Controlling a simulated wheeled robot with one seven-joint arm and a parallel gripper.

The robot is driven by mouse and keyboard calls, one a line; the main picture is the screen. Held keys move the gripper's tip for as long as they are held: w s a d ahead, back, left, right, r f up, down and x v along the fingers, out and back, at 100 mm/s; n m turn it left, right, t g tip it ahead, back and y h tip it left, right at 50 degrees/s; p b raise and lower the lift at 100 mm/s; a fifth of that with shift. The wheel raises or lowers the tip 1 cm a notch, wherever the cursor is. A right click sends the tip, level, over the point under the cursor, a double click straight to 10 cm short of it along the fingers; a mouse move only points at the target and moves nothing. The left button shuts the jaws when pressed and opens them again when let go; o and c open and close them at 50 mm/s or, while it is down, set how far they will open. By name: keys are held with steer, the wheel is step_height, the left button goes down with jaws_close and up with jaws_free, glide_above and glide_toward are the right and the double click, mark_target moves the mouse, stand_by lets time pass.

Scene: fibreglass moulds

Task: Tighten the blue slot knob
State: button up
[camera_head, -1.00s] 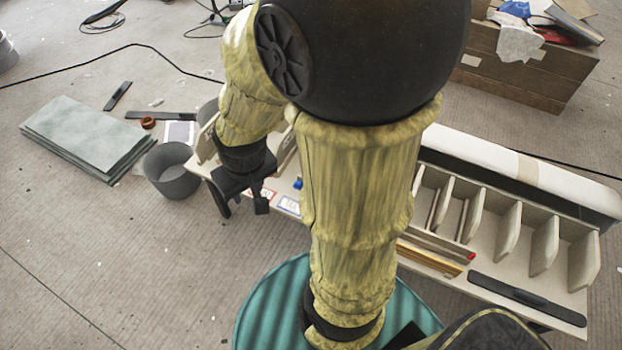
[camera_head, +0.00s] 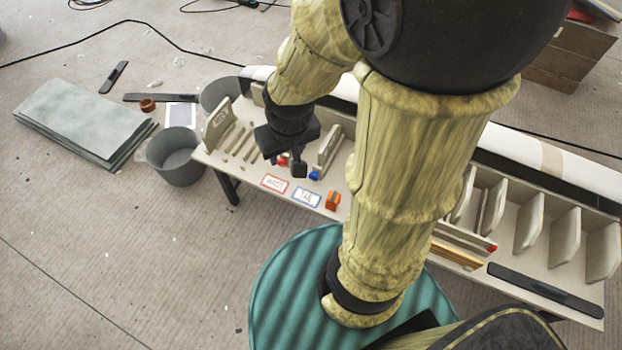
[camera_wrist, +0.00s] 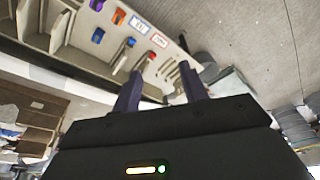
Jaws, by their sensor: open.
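The blue knob (camera_head: 314,175) sits on the bench at the foot of an upright divider, behind the blue-edged card (camera_head: 307,197). It also shows in the wrist view (camera_wrist: 131,42), beyond my fingertips. A red knob (camera_head: 283,160) is to its left, partly hidden by my gripper, behind the red-edged card (camera_head: 274,184). My gripper (camera_head: 286,167) points down over the bench near the red knob, left of the blue one. In the wrist view its two dark fingers (camera_wrist: 160,88) are apart with nothing between them. The slot on the knob is too small to make out.
The bench (camera_head: 244,172) has upright dividers on both sides of the knobs. An orange item (camera_head: 333,201) lies right of the cards. Grey buckets (camera_head: 175,158) stand at the bench's left end. Grey sheets (camera_head: 80,120) lie on the floor at left.

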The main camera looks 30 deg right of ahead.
mark_target(313, 178)
steer(key=shift+o, duration=1.2)
steer(key=shift+a+f, duration=0.1)
steer(key=shift+f, duration=0.2)
steer(key=w+a+f+n+t+h+b, duration=0.1)
steer(key=w+a+f+n+b, duration=0.15)
steer(key=f+b, duration=0.6)
steer(key=w+a+f+n+t+h+b, duration=0.1)
steer(key=w+f+n+b, duration=0.25)
steer(key=f, duration=0.95)
steer(key=w+a+f+n+t+h+b, duration=0.15)
steer(key=w+f+b, duration=0.35)
steer(key=f, duration=0.5)
steer(key=s+d+f+n+t+h+b, duration=0.2)
steer(key=d+f+n+h+b, duration=0.1)
steer(key=f+n+h+b, duration=0.2)
steer(key=s+d+f+n+t+h+b, duration=0.2)
steer(key=f+n+h+b, duration=0.4)
steer(key=f+n+b, duration=0.3)
step_height(313, 178, down, 3)
steer(key=d+b, duration=0.1)
steer(key=b, duration=0.2)
steer(key=shift+d+f+t, duration=0.15)
steer(key=shift+f+t, duration=0.05)
steer(key=shift+t, duration=0.15)
